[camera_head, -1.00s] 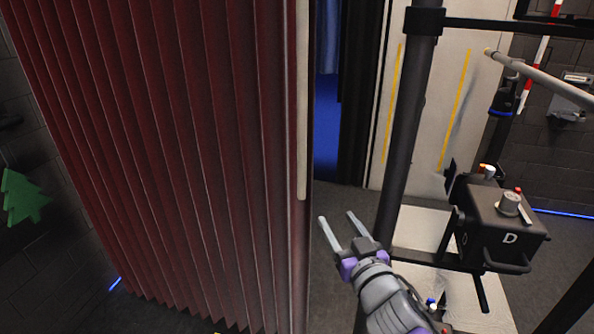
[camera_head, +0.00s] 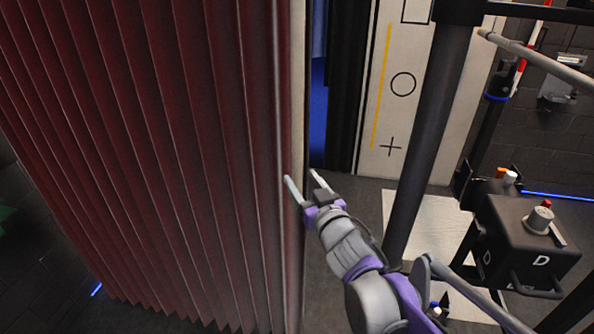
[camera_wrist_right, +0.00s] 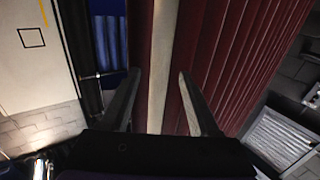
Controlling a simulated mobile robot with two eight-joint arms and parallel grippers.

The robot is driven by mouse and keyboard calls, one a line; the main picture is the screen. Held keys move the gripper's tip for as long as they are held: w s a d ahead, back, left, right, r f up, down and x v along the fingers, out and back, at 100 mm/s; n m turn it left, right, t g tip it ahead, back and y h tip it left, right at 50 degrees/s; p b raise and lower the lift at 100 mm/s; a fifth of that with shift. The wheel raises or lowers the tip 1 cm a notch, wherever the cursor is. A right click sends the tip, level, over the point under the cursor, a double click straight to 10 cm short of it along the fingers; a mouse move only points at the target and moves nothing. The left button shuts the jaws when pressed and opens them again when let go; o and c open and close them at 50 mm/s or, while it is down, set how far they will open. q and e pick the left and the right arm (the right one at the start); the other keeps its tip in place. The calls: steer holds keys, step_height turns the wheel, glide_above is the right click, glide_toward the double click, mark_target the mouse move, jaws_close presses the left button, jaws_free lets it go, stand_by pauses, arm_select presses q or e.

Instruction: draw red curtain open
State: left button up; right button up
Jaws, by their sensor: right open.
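The red curtain (camera_head: 150,150) hangs in pleats across the left half of the head view. A pale vertical bar (camera_head: 298,90) runs along its right edge. My right gripper (camera_head: 303,180) is open at this edge, its fingers pointing up and left. In the right wrist view the pale bar (camera_wrist_right: 160,70) stands between the two open fingers (camera_wrist_right: 157,95), with red pleats (camera_wrist_right: 240,50) to its right. I cannot tell whether the fingers touch the bar. My left gripper is not in view.
A dark post (camera_head: 425,130) stands right of my right arm. A black box marked D (camera_head: 525,240) with knobs is at the lower right. A pale panel (camera_head: 400,130) with a circle and cross stands behind. A narrow gap with blue (camera_head: 318,110) opens beside the curtain.

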mark_target(299, 176)
steer(key=shift+x, duration=1.85)
jaws_close()
